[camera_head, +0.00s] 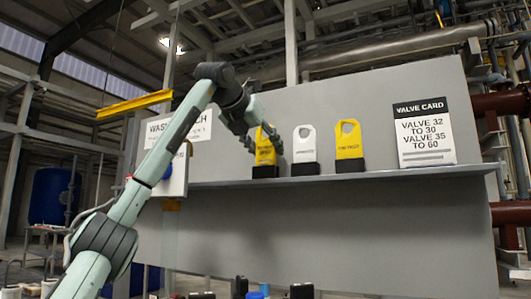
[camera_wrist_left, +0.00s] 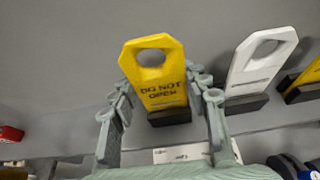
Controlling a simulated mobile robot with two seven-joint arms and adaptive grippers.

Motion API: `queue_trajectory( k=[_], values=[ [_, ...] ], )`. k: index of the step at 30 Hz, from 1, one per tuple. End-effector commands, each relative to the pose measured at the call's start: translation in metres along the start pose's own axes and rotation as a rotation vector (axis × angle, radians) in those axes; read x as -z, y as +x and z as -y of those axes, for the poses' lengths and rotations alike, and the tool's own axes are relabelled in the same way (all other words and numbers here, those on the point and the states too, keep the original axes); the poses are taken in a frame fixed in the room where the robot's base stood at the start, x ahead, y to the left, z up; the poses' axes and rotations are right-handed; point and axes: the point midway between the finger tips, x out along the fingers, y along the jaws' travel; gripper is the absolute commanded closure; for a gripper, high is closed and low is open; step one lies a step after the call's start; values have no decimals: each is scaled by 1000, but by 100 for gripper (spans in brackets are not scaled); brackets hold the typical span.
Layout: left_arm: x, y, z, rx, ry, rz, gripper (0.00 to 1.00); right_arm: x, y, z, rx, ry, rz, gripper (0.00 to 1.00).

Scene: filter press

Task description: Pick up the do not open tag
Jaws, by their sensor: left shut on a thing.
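The yellow "DO NOT OPEN" tag (camera_wrist_left: 158,75), with an oval hole at its top, stands in a black holder (camera_wrist_left: 169,117) in the left wrist view. In the head view the tag (camera_head: 265,157) is leftmost of three tags on the grey shelf, partly covered by my gripper. My left gripper (camera_head: 263,141) is shut on the tag, with one finger at each side of it in the wrist view. The tag's lower end is still at its black holder; I cannot tell whether it is lifted at all. My right gripper is not in view.
A white tag (camera_head: 304,146) and another yellow tag (camera_head: 349,142) stand in black holders to the right on the shelf (camera_head: 400,173). A valve card (camera_head: 424,132) is at the shelf's right end. A whiteboard-like sign (camera_head: 190,125) is behind my arm.

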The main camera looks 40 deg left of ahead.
Motion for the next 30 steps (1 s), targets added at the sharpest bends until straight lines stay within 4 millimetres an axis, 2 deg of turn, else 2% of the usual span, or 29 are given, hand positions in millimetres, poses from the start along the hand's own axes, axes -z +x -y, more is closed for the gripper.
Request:
queue_trajectory(
  k=[4,15,18,24,30],
  values=[
    [-28,-12,2,4,-2,3,74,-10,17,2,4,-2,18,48],
    [-39,-99,-22,3,-1,5,74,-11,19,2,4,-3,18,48],
    [-42,-117,-27,3,-2,4,74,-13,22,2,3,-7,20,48],
    [-47,-138,-32,2,0,2,74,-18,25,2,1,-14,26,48],
    [-59,-146,-32,2,0,1,74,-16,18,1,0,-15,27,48]
  ],
)
